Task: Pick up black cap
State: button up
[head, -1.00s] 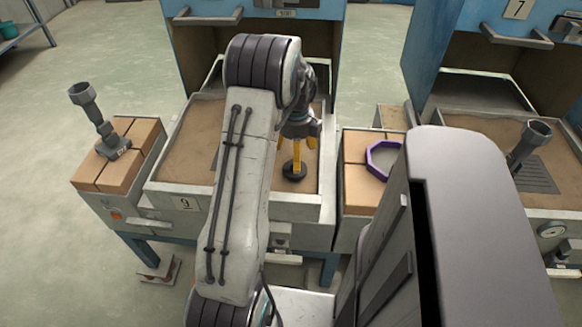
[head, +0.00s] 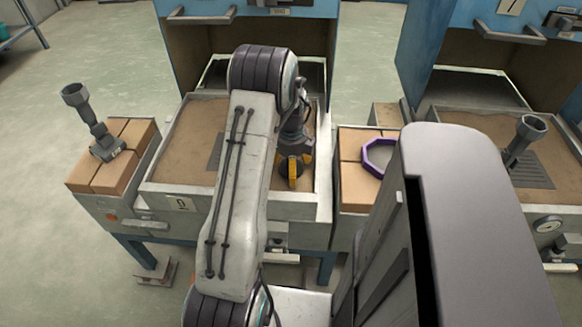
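The black cap (head: 284,170) is a small dark disc low in the sand tray on the left, mostly hidden by my gripper. My gripper (head: 294,172), dark with yellow fingers, is down at the cap. One yellow finger stands in front of the cap and another shows to its right. The far side of the cap and any other finger are hidden. I cannot tell whether the fingers press on the cap or only stand around it.
The sand tray (head: 187,150) has raised pale walls around the cap. A box of tan blocks with a grey tool (head: 100,135) stands at left. A purple ring (head: 367,158) lies on blocks to the right. Another grey tool (head: 523,140) stands in the right tray.

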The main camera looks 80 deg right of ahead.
jog(key=c, duration=1)
jog(key=shift+o, duration=0.2)
jog(key=shift+r, duration=0.1)
